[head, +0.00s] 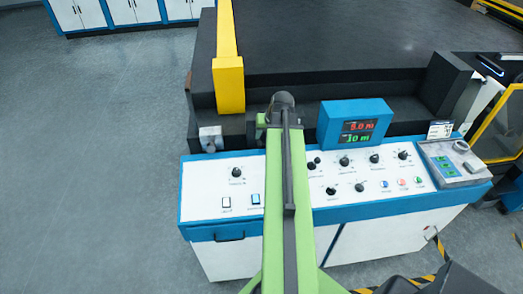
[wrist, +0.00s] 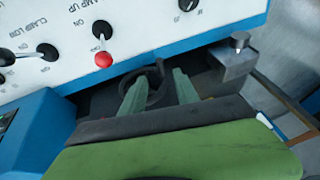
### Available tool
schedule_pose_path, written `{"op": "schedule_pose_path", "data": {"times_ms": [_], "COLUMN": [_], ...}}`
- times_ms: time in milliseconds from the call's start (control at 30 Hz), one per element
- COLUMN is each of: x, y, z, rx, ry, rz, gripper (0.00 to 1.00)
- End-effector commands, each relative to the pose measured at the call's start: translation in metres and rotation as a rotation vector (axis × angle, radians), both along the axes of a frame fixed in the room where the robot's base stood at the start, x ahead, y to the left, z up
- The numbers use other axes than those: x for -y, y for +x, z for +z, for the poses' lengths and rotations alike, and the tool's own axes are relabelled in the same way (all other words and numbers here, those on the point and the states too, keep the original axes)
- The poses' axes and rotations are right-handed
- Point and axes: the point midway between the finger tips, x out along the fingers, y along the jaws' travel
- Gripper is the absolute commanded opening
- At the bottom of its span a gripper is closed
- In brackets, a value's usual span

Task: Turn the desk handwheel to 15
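A dark ring that looks like the desk handwheel (wrist: 158,70) shows in the wrist view, low beside the desk panel. My gripper (wrist: 160,73) has two green fingers spread apart at this ring. The left finger overlaps the ring, and part of the rim shows between the fingers. I cannot tell whether they touch it. No scale or number on the wheel is readable. In the head view my green arm reaches over the desk (head: 220,205) and hides the gripper and most of the wheel area. A blue display (head: 357,124) there reads about 5.0 in red and 10 m in green.
A grey metal block with a knob (wrist: 235,52) stands close right of the fingers in the wrist view. A yellow post (head: 229,85) stands behind the desk. Open floor (head: 90,150) lies left.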

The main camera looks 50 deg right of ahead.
Motion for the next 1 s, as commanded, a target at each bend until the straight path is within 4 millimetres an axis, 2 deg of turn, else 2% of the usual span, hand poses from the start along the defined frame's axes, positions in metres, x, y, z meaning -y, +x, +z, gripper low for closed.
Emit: {"op": "schedule_pose_path", "data": {"times_ms": [33,233,367,600,667,900,1000], "x": [0.002,0.006,0.007,0.007,0.007,0.007,0.007], "y": [0.006,0.023,0.028,0.029,0.029,0.029,0.029], "z": [-0.022,-0.057,-0.065,-0.062,-0.062,-0.062,-0.063], "rx": [0.000,-0.001,0.000,0.000,0.000,0.000,-0.001], "ry": [0.000,0.000,0.001,0.001,0.001,0.001,0.000], "rz": [0.001,0.001,0.001,0.001,0.001,0.001,0.001], "gripper": [0.37,0.37,0.37,0.37,0.32,0.00,0.00]}}
